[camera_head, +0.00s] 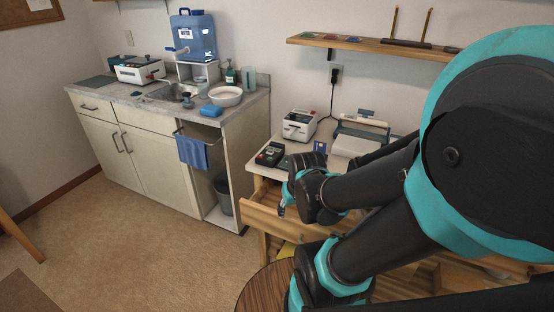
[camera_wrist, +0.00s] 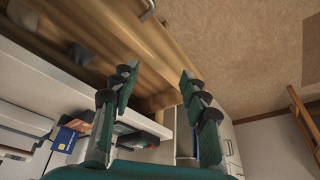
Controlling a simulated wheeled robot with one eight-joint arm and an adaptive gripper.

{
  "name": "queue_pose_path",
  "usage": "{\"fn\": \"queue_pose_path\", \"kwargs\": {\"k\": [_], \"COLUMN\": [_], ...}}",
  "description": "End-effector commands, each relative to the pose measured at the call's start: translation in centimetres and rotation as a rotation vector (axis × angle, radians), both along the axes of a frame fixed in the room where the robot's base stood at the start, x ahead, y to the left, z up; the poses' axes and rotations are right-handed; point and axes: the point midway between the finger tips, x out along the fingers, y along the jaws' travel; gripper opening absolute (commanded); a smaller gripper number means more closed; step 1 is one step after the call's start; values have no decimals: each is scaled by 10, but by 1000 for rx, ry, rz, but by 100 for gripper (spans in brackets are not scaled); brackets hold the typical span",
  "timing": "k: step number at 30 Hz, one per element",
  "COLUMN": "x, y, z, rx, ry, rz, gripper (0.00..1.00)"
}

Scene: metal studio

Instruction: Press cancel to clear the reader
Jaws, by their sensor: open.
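The reader (camera_head: 270,154), a small dark device with some red on it, sits near the left front edge of the white desk top in the head view. In the wrist view the reader (camera_wrist: 142,134) shows at the desk edge, partly hidden behind the left finger. Its keys are too small to tell apart, so I cannot pick out cancel. My gripper (camera_wrist: 158,73) is open and empty, its two fingers well apart. In the head view my gripper (camera_head: 284,200) is in front of the desk, below and to the right of the reader, apart from it.
An open wooden drawer (camera_head: 262,222) juts out below the desk top, close to my gripper. A blue card (camera_head: 320,146), a white label-printer-like machine (camera_head: 298,125) and a larger white device (camera_head: 360,135) stand beyond the reader. A sink counter (camera_head: 130,97) is at left; the floor before it is clear.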

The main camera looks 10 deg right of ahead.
Motion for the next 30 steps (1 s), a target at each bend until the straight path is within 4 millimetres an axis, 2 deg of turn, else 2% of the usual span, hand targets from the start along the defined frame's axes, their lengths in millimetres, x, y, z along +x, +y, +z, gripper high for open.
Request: {"fn": "queue_pose_path", "kwargs": {"k": [2, 12, 13, 30], "x": [0, 0, 0, 0], "y": [0, 0, 0, 0], "z": [0, 0, 0, 0], "rx": [0, 0, 0, 0], "ry": [0, 0, 0, 0], "rz": [0, 0, 0, 0], "gripper": [44, 2, 0, 0]}}
